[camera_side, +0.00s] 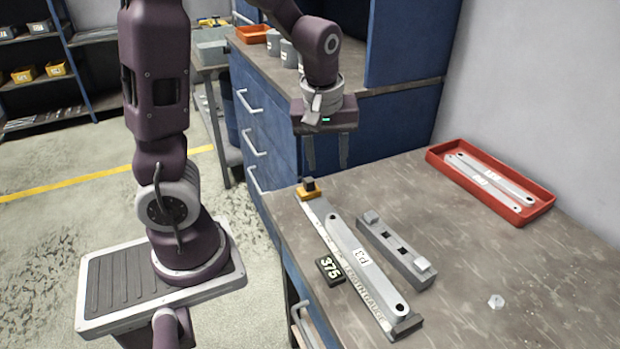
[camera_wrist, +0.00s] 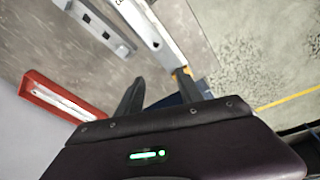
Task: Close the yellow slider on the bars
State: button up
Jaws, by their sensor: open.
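The yellow slider (camera_side: 308,190) with a black knob sits at the far end of the length gauge (camera_side: 401,327). One grey bar marked P3 (camera_side: 350,242) lies along the gauge, its near end by the dark end stop. A gap shows between the slider and the bar's far end. My gripper (camera_side: 328,165) is open and empty, above and slightly right of the slider, not touching it. In the wrist view the slider (camera_wrist: 184,73) shows partly, between the fingertips (camera_wrist: 170,86) and near the right one.
A black 375 plate (camera_side: 330,270) lies left of the gauge. A grey block with square holes (camera_side: 385,241) stands to its right. A red tray (camera_side: 544,208) holds more bars at the back right.

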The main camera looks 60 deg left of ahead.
aim_at(310, 180)
jog(key=a+f+n+y, duration=0.1)
jog(key=a+f, duration=0.2)
jog(key=f, duration=0.1)
jog(key=w+a+f+n+g+y, duration=0.1)
jog(key=a+f+n, duration=0.1)
jog(key=a+f, duration=0.2)
jog(key=a+f+n+y, duration=0.1)
jog(key=a+f+n, duration=0.1)
jog(key=a+f, duration=0.2)
jog(key=shift+w+f+g, duration=0.3)
jog(key=shift+f+g, duration=0.1)
jog(key=shift+f, duration=0.3)
jog(key=shift+c, duration=0.2)
grip_shut()
